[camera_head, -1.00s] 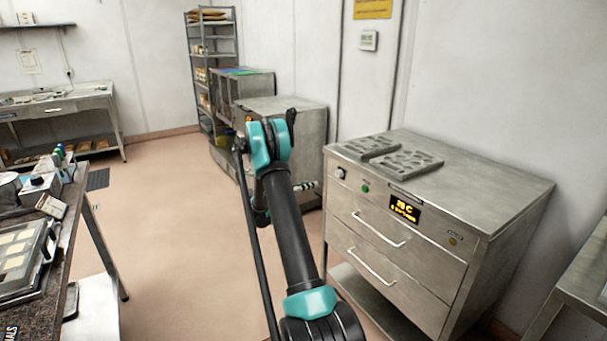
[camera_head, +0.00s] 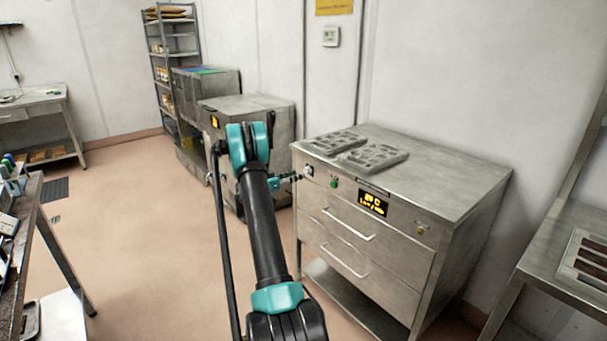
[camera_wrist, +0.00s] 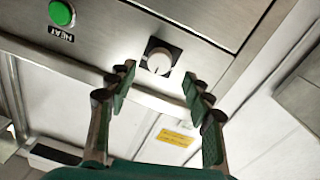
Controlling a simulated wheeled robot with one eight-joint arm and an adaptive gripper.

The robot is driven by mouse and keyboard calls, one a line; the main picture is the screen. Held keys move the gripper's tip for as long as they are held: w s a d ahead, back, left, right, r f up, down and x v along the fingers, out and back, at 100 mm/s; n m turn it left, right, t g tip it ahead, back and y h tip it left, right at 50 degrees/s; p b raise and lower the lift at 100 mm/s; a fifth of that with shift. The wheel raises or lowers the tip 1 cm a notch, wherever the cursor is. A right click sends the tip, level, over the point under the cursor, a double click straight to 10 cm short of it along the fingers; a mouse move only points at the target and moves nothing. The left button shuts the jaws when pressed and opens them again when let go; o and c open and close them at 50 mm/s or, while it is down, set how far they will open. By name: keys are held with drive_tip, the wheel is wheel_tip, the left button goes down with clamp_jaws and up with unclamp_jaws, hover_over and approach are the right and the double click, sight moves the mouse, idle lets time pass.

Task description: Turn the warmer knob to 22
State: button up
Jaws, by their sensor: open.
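The warmer (camera_head: 440,259) is a steel cabinet with two drawers, right of centre in the head view. Its knob (camera_head: 309,170) is at the left end of the front panel; the wrist view shows it as a pale round dial (camera_wrist: 159,62) on a dark square. A green HEAT button (camera_wrist: 61,13) sits beside it. The warmer's display (camera_head: 373,203) glows yellow; its digits are too blurred to read surely. My gripper (camera_wrist: 160,82) is open and empty, its fingertips either side of the knob in the wrist view, apparently short of it. In the head view my gripper (camera_head: 292,177) is just left of the knob.
Two grey moulds (camera_head: 370,157) lie on the warmer's top. Another steel cabinet (camera_head: 262,108) stands behind my arm. A steel table (camera_head: 560,245) is at the right, a dark worktop (camera_head: 26,208) at the left. Open floor (camera_head: 130,220) lies between.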

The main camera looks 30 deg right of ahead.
sight(305, 172)
drive_tip(key=shift+w+d, duration=0.1)
drive_tip(key=shift+d, duration=2.45)
drive_tip(key=shift+c, duration=0.6)
drive_tip(key=c, duration=1)
drive_tip(key=shift+c, duration=0.2)
